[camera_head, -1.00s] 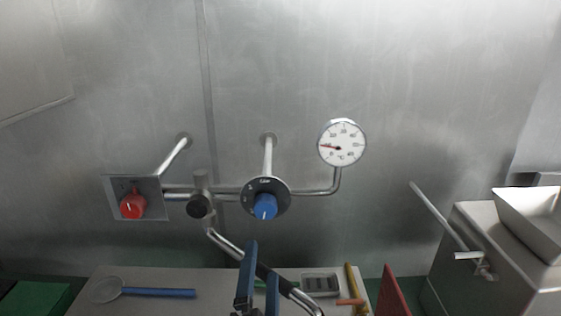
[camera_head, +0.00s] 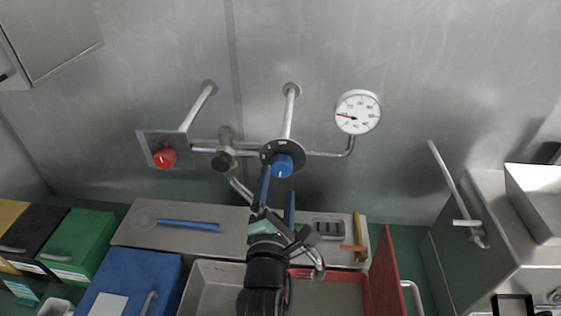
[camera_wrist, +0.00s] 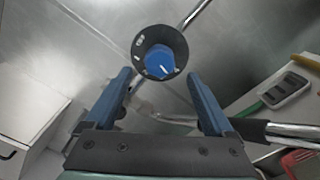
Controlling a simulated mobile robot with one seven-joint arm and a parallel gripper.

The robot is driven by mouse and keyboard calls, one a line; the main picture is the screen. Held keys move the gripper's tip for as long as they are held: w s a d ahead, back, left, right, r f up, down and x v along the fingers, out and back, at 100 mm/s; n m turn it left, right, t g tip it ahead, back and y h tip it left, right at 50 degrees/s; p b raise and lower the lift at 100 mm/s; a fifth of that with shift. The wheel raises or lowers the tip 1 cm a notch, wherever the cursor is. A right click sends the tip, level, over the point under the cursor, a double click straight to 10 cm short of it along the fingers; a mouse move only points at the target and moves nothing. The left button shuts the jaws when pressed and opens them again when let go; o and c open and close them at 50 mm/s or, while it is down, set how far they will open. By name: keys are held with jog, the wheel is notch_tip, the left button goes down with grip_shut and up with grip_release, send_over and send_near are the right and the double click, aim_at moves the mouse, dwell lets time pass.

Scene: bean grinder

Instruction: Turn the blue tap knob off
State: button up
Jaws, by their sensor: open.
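The blue tap knob (camera_head: 282,165) sits on a round black dial plate (camera_head: 268,150) fixed to the pipework on the steel wall. In the wrist view the blue knob (camera_wrist: 160,62) shows a white pointer line and lies ahead of the fingers, between their lines. My gripper (camera_head: 276,190) is open and empty, just below and in front of the knob; its blue fingers (camera_wrist: 164,90) stand apart on either side. They do not appear to close on the knob. The dial markings are too small to read surely.
A red knob (camera_head: 164,158) on a square plate is at left, and a round gauge (camera_head: 358,112) at right. A metal spout pipe (camera_head: 238,187) runs down beside my gripper. Below are a shelf (camera_head: 140,238) with a blue-handled strainer (camera_head: 188,225) and a sink (camera_head: 205,290). A grinder (camera_head: 490,230) stands right.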

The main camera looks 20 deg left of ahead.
aim_at(280, 171)
jog(key=shift+x, duration=3.1)
jog(key=c, duration=1.4)
